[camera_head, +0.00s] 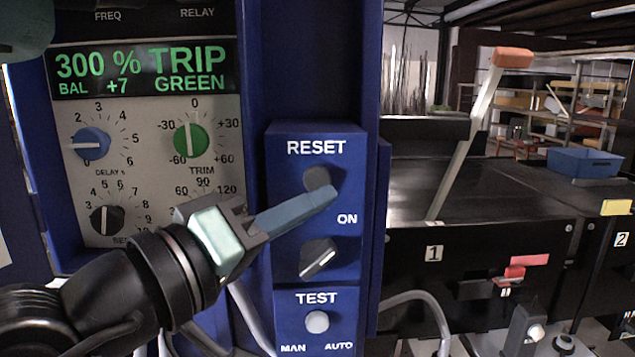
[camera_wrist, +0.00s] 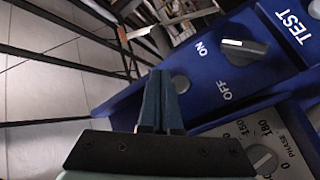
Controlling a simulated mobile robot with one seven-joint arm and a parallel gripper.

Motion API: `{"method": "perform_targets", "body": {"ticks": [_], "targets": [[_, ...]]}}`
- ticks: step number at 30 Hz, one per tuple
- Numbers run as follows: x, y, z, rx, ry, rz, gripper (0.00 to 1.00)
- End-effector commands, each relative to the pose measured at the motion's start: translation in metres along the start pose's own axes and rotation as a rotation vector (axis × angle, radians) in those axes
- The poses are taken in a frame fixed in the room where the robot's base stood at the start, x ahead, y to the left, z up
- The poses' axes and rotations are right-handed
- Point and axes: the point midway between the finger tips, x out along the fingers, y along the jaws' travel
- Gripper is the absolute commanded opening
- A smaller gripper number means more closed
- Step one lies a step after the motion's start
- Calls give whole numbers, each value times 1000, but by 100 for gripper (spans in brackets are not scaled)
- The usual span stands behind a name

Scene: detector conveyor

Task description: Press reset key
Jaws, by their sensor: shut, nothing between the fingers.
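The blue control panel carries the reset key (camera_head: 316,177), a round grey button under the RESET label. My gripper (camera_head: 331,193) reaches in from the lower left with its blue fingers shut and empty. In the head view the fingertips overlap the lower right edge of the key and hide part of it. In the wrist view the closed fingers (camera_wrist: 161,74) lie just left of the round grey key (camera_wrist: 181,84). I cannot tell whether the tips touch the key or stand off the panel.
Below the key are the ON/OFF knob (camera_head: 320,258) and the round TEST button (camera_head: 317,321). The left panel has a green trim knob (camera_head: 191,140), a blue delay knob (camera_head: 92,143) and a display reading 300 % TRIP. An orange-handled lever (camera_head: 470,130) stands right.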

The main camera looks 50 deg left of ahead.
Motion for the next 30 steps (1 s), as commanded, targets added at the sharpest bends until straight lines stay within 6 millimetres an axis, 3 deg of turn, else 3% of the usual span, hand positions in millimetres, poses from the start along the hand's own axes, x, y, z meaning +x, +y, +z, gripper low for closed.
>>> {"method": "perform_targets", "body": {"ticks": [10,30], "targets": [[24,-17,-17,1,-1,-1,0],[26,-19,-19,1,0,0,0]]}}
